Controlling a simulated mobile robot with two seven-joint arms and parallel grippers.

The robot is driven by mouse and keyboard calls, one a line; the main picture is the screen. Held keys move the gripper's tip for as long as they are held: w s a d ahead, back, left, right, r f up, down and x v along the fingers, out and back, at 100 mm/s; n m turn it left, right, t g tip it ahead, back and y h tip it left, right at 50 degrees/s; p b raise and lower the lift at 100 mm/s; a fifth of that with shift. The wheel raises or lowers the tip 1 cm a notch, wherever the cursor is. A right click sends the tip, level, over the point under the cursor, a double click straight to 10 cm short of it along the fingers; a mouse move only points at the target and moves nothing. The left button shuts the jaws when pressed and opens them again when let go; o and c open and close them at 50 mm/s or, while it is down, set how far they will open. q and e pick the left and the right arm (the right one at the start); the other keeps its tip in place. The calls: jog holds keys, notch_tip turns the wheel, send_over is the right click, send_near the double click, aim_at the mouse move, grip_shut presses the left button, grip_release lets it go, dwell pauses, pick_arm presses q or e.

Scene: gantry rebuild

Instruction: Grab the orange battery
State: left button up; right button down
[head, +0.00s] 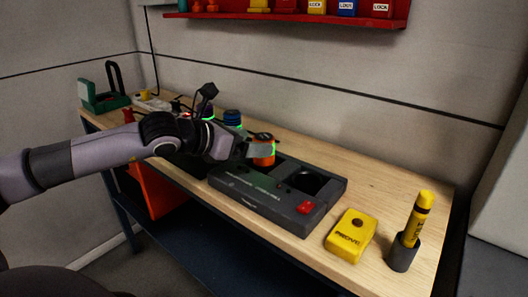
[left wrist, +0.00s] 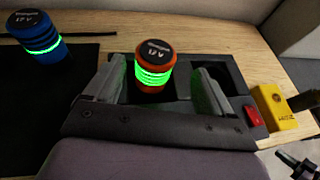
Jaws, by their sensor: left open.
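The orange battery (head: 264,147) stands upright at the left socket of a dark grey charger (head: 262,201); its base is hidden. In the left wrist view the orange battery (left wrist: 152,72) has a black top and glowing green rings. My left gripper (head: 258,151) is open beside it, with one finger in front of it in the head view. In the left wrist view the battery shows between the two spread fingers, with a visible gap on each side.
The charger's right socket (head: 311,182) looks empty, with a red button (head: 306,207) in front. Blue batteries (head: 232,118) stand behind my left wrist. A yellow box (head: 350,235) and a yellow marker in a dark cup (head: 404,251) stand at right. A red shelf (head: 285,17) hangs above.

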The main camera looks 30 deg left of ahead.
aim_at(258, 138)
pick_arm(q)
jog(key=shift+w+r+p, duration=0.1)
jog(key=shift+w+p, duration=0.2)
jog(key=shift+w, duration=0.1)
jog(key=p+x, duration=0.1)
jog(key=x, duration=0.2)
jog(key=shift+w+a+r, duration=0.15)
jog(key=shift+w+f+p, duration=0.4)
jog(key=shift+w, duration=0.15)
jog(key=shift+r, duration=0.1)
jog(key=c, duration=1.3)
